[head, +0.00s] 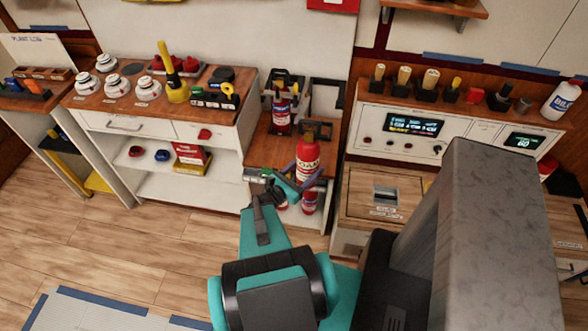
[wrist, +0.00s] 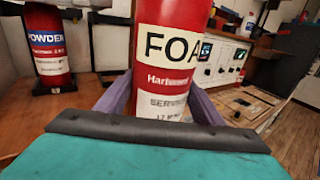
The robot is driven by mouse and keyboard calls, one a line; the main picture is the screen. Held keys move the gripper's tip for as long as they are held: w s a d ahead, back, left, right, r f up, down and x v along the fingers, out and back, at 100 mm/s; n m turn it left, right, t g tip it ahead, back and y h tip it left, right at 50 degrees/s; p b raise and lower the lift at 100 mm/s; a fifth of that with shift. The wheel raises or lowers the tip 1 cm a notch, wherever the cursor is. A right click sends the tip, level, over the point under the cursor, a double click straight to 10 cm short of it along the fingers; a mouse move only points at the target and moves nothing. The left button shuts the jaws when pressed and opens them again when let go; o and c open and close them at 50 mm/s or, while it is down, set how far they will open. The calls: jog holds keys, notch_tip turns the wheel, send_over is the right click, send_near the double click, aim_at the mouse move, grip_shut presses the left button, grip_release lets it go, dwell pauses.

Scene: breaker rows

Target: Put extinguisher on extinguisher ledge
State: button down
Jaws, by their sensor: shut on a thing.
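A red extinguisher with a cream label reading "FOA" (wrist: 168,62) stands upright between the purple fingers of my gripper (wrist: 155,105), which are shut on it. In the head view the same extinguisher (head: 308,155) is at the front of a wooden ledge (head: 265,150), with my gripper (head: 298,184) around its lower part. Its base is hidden, so I cannot tell if it touches the ledge. A red extinguisher marked "POWDER" (wrist: 47,45) stands on the ledge in a black holder; it also shows in the head view (head: 281,114). An empty-looking black bracket (head: 327,95) is to its right.
More red extinguishers (head: 310,204) show below the ledge, partly hidden by my arm. A white cabinet (head: 215,150) with a cluttered wooden top borders the left. A control console (head: 400,125) borders the right. Open wooden floor (head: 130,240) lies in front on the left.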

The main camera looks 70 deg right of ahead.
jog(key=w+a+r+n+t+h, duration=0.1)
jog(key=w+a+r+n+t, duration=0.15)
jog(key=w, duration=0.75)
jog(key=w+a+r+n+t, duration=0.15)
jog(key=w+r, duration=0.25)
jog(key=w, duration=0.6)
jog(key=w+a+r+n+t+b, duration=0.1)
jog(key=w+a+r+t, duration=0.2)
jog(key=w+a, duration=0.4)
jog(key=w+a+r+n+t+b, duration=0.15)
jog(key=w+a, duration=0.35)
jog(key=w, duration=0.5)
jog(key=w+a+r+n+t+y, duration=0.1)
jog(key=w+a+r+t, duration=0.2)
jog(key=a, duration=0.9)
jog(key=w+a+r+n+t+y, duration=0.1)
jog(key=w+a+r, duration=0.4)
jog(key=a, duration=0.7)
jog(key=w+a+r+n+t+y, duration=0.1)
jog(key=w+a+r+n+t, duration=0.2)
jog(key=a, duration=1)
jog(key=w+t, duration=0.2)
jog(key=w, duration=0.1)
jog(key=shift+w+r, duration=0.35)
jog(key=shift+r, duration=0.05)
jog(key=shift+s+n+t+y, duration=0.2)
jog(key=shift+n+t+y, duration=0.1)
jog(key=shift+n+t, duration=0.05)
